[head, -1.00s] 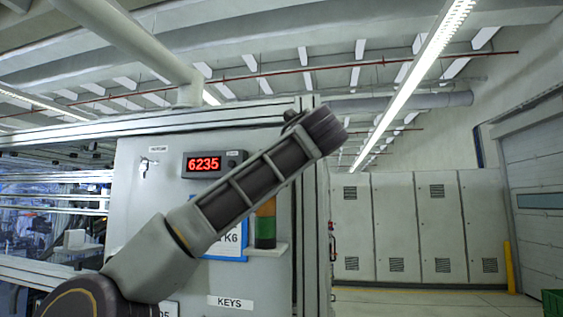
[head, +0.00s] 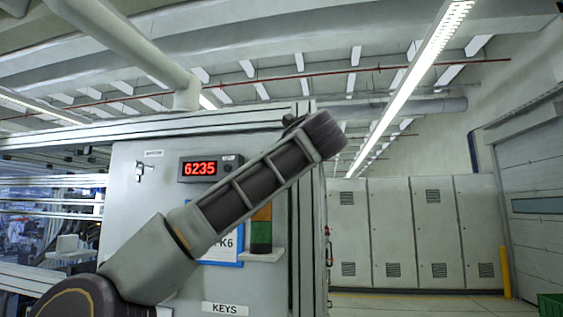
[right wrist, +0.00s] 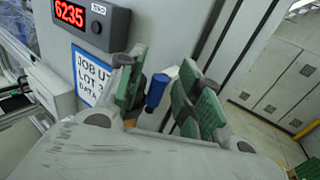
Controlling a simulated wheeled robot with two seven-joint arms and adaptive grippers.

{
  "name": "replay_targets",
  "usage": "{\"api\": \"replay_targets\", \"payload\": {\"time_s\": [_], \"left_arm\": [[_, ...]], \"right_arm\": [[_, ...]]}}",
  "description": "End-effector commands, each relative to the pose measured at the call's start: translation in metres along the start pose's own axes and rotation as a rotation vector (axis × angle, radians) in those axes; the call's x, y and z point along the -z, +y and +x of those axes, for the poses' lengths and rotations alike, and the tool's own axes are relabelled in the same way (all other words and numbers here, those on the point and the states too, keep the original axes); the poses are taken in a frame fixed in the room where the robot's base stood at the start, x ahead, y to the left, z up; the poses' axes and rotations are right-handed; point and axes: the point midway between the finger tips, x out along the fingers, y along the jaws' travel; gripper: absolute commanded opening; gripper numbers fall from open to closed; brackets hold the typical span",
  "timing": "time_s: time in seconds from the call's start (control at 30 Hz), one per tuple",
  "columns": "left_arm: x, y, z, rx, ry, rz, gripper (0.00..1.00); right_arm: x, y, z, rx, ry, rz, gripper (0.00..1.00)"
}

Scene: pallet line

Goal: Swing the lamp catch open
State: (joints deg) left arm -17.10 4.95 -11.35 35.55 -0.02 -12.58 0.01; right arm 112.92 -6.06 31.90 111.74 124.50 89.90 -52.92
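A stack lamp (head: 261,230), orange over green, stands on a small shelf on the grey panel in the head view, partly hidden by my arm. A small metal latch (head: 140,172) is at the panel's upper left under an unreadable label; I cannot tell whether it is the lamp catch. My right gripper (right wrist: 163,75) has its green-padded fingers apart in the right wrist view. A blue piece with a white end (right wrist: 157,90) shows between the fingers; I cannot tell if they touch it. An arm from the lower left crosses the head view; my left gripper is not seen.
A red-digit display (head: 199,168) reads 6235. A blue-edged job sheet (right wrist: 88,75) is left of the right gripper. A KEYS label (head: 225,309) is low on the panel. Grey cabinets (head: 390,235) and a yellow post (head: 505,272) stand beyond, with open floor before them.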

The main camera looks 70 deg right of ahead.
Motion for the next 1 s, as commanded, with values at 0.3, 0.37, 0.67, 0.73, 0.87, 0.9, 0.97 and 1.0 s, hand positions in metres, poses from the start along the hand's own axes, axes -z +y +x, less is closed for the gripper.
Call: {"api": "replay_targets", "payload": {"time_s": [0.3, 0.37, 0.67, 0.73, 0.87, 0.9, 0.97, 1.0], "left_arm": [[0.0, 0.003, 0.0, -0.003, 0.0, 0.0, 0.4], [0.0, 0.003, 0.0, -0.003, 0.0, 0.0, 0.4], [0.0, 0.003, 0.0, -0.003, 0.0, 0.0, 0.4], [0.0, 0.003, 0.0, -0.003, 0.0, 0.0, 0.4], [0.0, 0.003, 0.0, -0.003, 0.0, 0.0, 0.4], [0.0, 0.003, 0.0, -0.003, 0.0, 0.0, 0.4], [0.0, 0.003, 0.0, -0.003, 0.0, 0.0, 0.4], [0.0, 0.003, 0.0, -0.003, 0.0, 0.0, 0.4]], "right_arm": [[0.0, 0.0, -0.004, 0.0, 0.0, 0.0, 0.35], [0.0, 0.0, -0.008, 0.0, 0.0, 0.001, 0.35], [0.0, 0.0, -0.042, 0.0, -0.002, 0.001, 0.35], [0.0, 0.0, -0.052, -0.001, -0.002, 0.001, 0.35], [0.0, 0.0, -0.072, -0.001, -0.003, 0.002, 0.35], [0.0, 0.0, -0.078, -0.001, -0.002, 0.002, 0.35], [0.0, 0.0, -0.086, -0.001, -0.002, 0.001, 0.35], [0.0, 0.0, -0.092, 0.0, -0.002, 0.001, 0.35]]}}
